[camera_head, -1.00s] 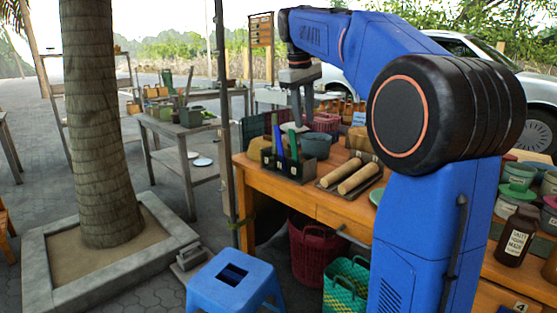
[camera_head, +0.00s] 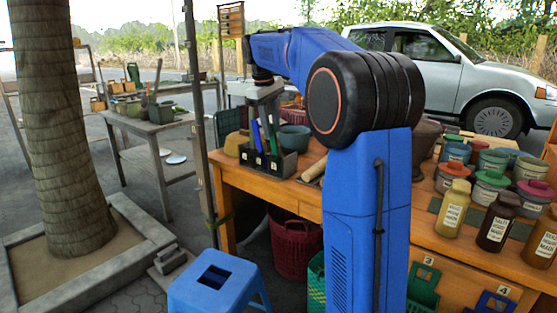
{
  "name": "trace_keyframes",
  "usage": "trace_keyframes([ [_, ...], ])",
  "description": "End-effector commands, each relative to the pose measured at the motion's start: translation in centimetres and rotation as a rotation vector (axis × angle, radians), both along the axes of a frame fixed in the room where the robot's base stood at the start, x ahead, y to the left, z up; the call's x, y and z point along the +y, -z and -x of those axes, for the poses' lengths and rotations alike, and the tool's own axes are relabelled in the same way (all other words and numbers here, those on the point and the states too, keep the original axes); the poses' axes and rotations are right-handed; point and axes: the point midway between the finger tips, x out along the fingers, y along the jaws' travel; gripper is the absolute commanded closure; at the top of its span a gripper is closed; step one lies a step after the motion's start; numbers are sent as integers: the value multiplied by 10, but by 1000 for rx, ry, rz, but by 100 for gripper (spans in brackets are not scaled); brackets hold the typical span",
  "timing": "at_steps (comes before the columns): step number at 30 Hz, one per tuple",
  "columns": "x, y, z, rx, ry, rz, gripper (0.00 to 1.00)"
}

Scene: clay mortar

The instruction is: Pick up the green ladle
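A dark rack (camera_head: 274,166) stands near the left end of the orange wooden table, holding upright long-handled tools. The green ladle (camera_head: 273,139) stands in it, with its handle upright. A blue-handled tool (camera_head: 256,136) is just to its left. My gripper (camera_head: 263,122) points down over the rack, its fingers around the height of the handle tops. The fingers look spread apart. I cannot tell whether they touch the green handle, and the upper end of the ladle is partly hidden by the gripper.
Jars and bottles (camera_head: 497,221) crowd the table's right side. A thin pole (camera_head: 197,130) stands left of the table, with a blue stool (camera_head: 219,284) in front.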

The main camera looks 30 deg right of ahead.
Motion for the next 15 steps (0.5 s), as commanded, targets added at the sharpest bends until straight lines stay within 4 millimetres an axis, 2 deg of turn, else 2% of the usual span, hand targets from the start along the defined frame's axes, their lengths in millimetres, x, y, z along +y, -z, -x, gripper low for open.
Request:
trace_keyframes([
  [3, -3, 15, -1, 1, 0, 0, 70],
  [11, -6, 30, -3, 0, 0, 0, 70],
  [15, -9, 48, -7, 1, 0, -1, 70],
])
